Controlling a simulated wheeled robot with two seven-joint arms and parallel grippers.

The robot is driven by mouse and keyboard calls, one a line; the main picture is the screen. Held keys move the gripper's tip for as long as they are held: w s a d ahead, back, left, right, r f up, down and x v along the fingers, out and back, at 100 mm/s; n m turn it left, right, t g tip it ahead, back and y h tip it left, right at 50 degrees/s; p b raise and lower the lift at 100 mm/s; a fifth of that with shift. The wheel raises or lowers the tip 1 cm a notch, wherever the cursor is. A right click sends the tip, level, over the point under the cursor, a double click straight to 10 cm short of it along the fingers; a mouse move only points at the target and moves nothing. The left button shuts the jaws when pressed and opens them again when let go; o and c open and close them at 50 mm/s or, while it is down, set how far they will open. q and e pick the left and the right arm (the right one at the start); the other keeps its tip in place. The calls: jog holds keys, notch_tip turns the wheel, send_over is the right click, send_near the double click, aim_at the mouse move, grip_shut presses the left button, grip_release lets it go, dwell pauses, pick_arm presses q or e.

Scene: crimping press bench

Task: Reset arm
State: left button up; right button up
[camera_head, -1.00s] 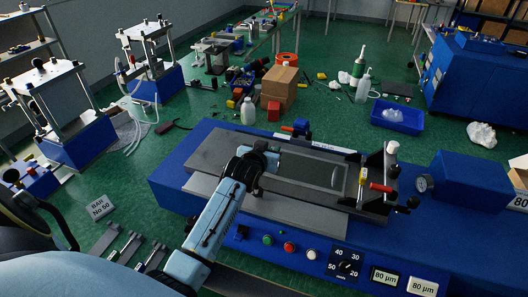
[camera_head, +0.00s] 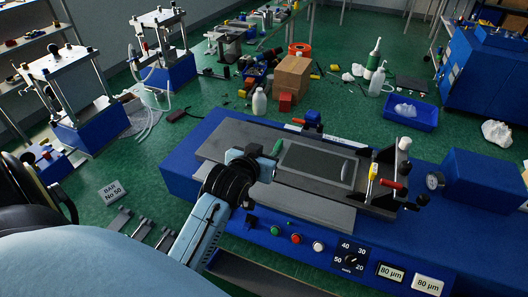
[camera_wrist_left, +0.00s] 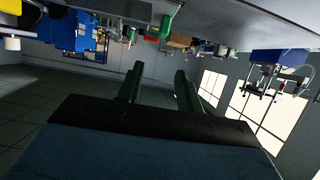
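My left arm reaches up from the bottom of the head view. Its gripper (camera_head: 276,160) is over the left part of the grey flat bed of the blue bench machine (camera_head: 330,238). One green finger shows there, to the left of a framed dark plate (camera_head: 317,166). I cannot tell the height of the gripper above the bed. In the left wrist view the two green fingers of the left gripper (camera_wrist_left: 158,72) stand apart with nothing between them. My right gripper is in neither view.
A crossbar assembly with a red handle (camera_head: 391,184) stands at the bed's right, near a gauge (camera_head: 434,181). A cardboard box (camera_head: 292,78), white bottles and a blue tray (camera_head: 411,112) are on the green surface behind.

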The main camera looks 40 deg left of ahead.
pick_arm(q)
jog(key=shift+f, duration=0.1)
dwell(0.4)
